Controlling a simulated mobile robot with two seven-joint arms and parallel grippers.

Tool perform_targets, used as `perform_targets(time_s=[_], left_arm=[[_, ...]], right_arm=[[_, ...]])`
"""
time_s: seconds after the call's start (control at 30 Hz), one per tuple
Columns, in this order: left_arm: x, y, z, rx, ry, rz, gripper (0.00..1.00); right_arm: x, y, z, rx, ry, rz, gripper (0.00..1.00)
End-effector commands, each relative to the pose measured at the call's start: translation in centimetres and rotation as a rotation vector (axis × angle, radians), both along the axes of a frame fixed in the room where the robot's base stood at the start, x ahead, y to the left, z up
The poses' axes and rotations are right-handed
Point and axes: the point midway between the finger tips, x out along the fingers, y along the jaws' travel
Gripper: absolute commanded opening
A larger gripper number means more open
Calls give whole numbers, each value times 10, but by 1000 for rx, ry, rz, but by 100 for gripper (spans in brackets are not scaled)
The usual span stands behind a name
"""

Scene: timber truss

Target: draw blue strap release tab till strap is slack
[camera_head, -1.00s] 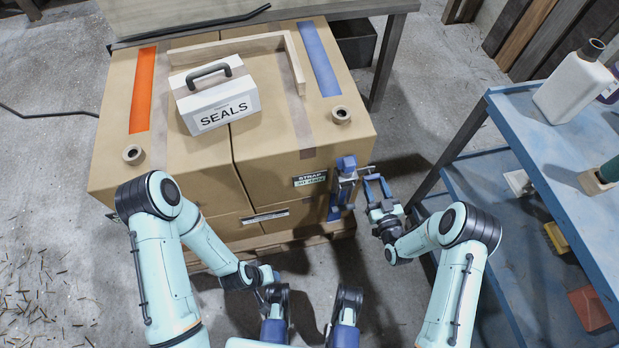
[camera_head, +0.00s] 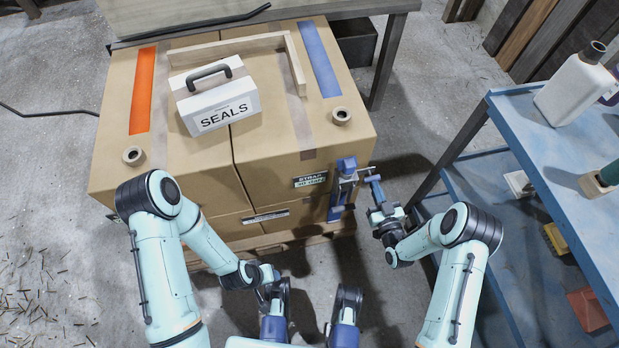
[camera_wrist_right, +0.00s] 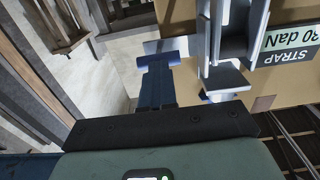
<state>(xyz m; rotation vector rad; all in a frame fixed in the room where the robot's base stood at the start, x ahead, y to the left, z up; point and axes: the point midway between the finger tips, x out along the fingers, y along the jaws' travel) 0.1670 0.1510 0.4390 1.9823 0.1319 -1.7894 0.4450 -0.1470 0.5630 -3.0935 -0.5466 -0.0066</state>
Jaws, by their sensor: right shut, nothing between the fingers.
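The blue strap (camera_head: 320,58) runs over the right part of the carton's top, and a lower blue length (camera_head: 341,204) shows on the carton's front. The blue and grey strap buckle (camera_head: 346,170) sits at the carton's front right edge; its metal parts show close up in the right wrist view (camera_wrist_right: 232,45). A thin bar (camera_head: 366,169) sticks out from its right side. My right gripper (camera_head: 374,180) is shut and empty, its fingertips (camera_wrist_right: 158,62) close beside the buckle; contact with the bar is unclear. The release tab cannot be told apart surely. My left gripper's fingers are hidden or unclear.
A white SEALS case (camera_head: 218,103) and wooden edge pieces lie on the carton (camera_head: 190,175). An orange strap (camera_head: 143,90) runs on the left. A blue shelf cart (camera_head: 545,150) with bottles stands right of my right arm. Floor shows between carton and cart.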

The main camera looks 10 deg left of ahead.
Motion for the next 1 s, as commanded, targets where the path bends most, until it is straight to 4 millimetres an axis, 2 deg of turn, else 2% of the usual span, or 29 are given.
perform_targets(time_s=[0.07,0.1,0.17,0.2,0.53,1.0], left_arm=[[0,0,0,0,0,0,43],[0,0,0,0,0,0,43],[0,0,0,0,0,0,43],[0,0,0,0,0,0,43],[0,0,1,0,0,0,43],[1,0,12,0,-5,0,43]], right_arm=[[0,0,-1,-1,2,0,1],[-1,0,-1,-1,2,0,14],[-1,-1,-1,-1,3,-1,33],[-1,-1,-1,-1,3,-1,40],[-3,-2,-1,-1,5,-1,40],[-38,-15,-1,-1,6,-3,40]])
